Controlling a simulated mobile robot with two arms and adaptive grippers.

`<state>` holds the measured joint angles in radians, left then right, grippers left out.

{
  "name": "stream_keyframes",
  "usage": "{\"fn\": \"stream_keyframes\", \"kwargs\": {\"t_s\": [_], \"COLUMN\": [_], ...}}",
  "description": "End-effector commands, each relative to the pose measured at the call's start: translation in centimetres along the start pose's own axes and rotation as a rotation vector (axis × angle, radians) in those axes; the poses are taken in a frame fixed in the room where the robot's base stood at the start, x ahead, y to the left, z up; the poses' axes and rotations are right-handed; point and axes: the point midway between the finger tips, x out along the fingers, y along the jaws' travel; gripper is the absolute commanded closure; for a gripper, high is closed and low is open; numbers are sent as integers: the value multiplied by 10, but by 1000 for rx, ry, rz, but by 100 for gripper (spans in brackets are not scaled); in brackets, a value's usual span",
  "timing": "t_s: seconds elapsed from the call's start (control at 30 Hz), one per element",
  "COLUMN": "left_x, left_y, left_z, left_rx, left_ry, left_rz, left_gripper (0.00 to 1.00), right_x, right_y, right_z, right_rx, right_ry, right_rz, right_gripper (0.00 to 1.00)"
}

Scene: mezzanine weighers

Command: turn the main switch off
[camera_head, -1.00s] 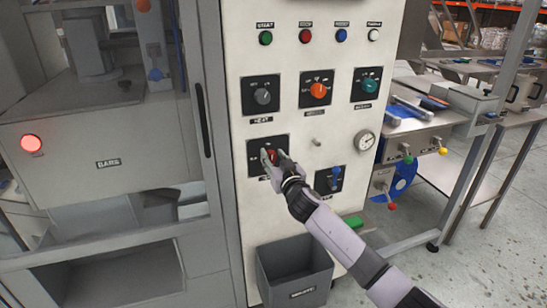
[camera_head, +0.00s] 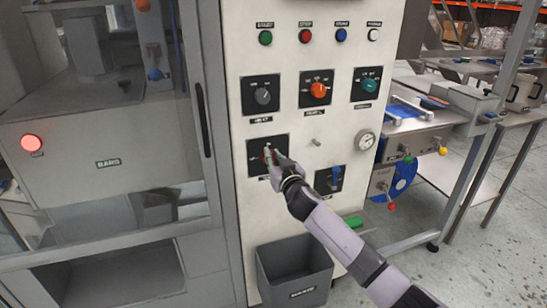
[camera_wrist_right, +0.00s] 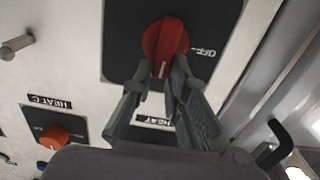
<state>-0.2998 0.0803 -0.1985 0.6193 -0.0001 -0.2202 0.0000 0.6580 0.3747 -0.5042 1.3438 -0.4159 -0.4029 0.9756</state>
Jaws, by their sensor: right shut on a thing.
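The main switch is a red rotary knob (camera_head: 266,155) on a black plate (camera_head: 256,142) at the lower left of the white panel. My right gripper (camera_head: 271,154) is on it and hides most of it in the head view. In the right wrist view the red knob (camera_wrist_right: 166,42) sits between the two fingers (camera_wrist_right: 163,82), which are shut on its handle end. A white mark on the handle points down between the fingers. The word OFF, seen upside down, is to the right of the knob and away from the mark. My left gripper is not in view.
Above are a grey knob (camera_head: 262,96), an orange knob (camera_head: 318,90) and a teal knob (camera_head: 368,86). A grey bin (camera_head: 294,272) stands below; a cabinet handle (camera_head: 203,119) is left.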

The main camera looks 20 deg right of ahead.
Motion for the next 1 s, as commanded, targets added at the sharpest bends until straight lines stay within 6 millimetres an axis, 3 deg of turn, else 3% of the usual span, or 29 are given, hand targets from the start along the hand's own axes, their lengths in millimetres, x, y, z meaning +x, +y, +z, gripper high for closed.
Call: {"fn": "stream_keyframes", "kwargs": {"t_s": [0.47,1.0], "left_x": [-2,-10], "left_y": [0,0], "left_z": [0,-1], "left_rx": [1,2], "left_ry": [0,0], "left_rz": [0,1], "left_gripper": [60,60], "right_x": [0,0], "right_y": [-2,-13], "right_z": [0,3], "right_rx": [-77,-537], "right_ry": [-1,-1], "right_rz": [-1,0], "right_gripper": [100,100]}}
